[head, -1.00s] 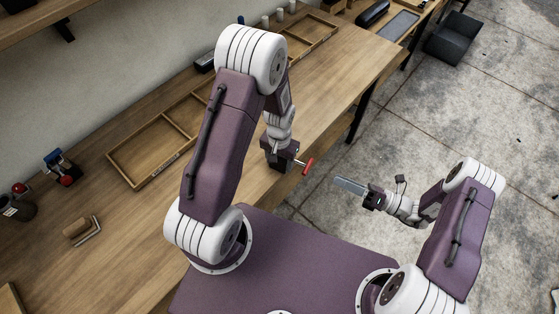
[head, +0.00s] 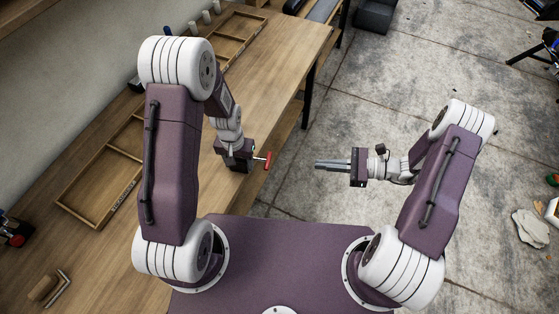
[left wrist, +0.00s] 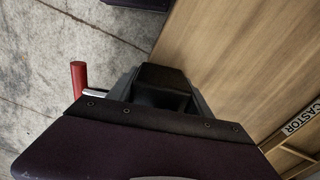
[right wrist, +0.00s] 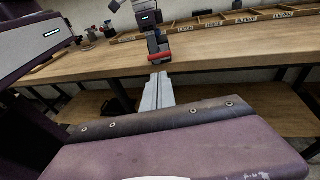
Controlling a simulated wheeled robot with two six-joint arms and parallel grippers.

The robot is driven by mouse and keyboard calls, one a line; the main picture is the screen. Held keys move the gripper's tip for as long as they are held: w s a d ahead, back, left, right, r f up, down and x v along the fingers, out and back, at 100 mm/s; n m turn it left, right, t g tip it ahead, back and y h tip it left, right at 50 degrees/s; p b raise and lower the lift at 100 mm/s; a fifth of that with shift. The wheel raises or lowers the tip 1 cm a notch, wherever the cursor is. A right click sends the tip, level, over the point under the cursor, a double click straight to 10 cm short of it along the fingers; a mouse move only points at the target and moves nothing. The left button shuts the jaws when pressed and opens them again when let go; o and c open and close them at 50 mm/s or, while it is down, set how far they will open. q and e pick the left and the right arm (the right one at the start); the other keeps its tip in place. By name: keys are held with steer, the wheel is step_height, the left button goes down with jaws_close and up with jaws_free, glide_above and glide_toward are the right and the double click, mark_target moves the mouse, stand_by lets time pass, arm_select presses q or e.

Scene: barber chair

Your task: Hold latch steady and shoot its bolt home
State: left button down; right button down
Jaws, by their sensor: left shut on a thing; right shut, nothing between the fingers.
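The latch shows as a dark block (left wrist: 162,82) between the fingers of my left gripper (left wrist: 160,100) in the left wrist view. A silver bolt (left wrist: 91,93) with a red handle (left wrist: 78,78) sticks out from its left side. In the head view my left gripper (head: 238,164) is shut on the latch near the bench's front edge, and the red handle (head: 268,161) points right. My right gripper (head: 332,165) is shut and empty, to the right of the handle with a gap between. In the right wrist view its fingers (right wrist: 157,92) point toward the red handle (right wrist: 157,47).
The wooden workbench (head: 262,82) runs along the wall at left. A divided wooden tray (head: 92,207) lies on it beyond my left arm. A wooden-handled tool (head: 45,288) lies at the lower left. Open concrete floor (head: 370,90) is on the right.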

mark_target(269, 160)
steer(key=x, duration=1.4)
steer(key=shift+a+f, duration=0.1)
steer(key=shift+r+x, duration=0.2)
steer(key=shift+x, duration=0.75)
steer(key=shift+r+x, duration=0.15)
steer(key=shift+x, duration=0.85)
steer(key=shift+s, duration=0.1)
arm_select(q)
steer(key=shift+d, duration=0.1)
arm_select(e)
steer(key=w+v, duration=0.1)
steer(key=v, duration=1.3)
steer(key=shift+s+d, duration=0.2)
steer(key=shift+s, duration=0.1)
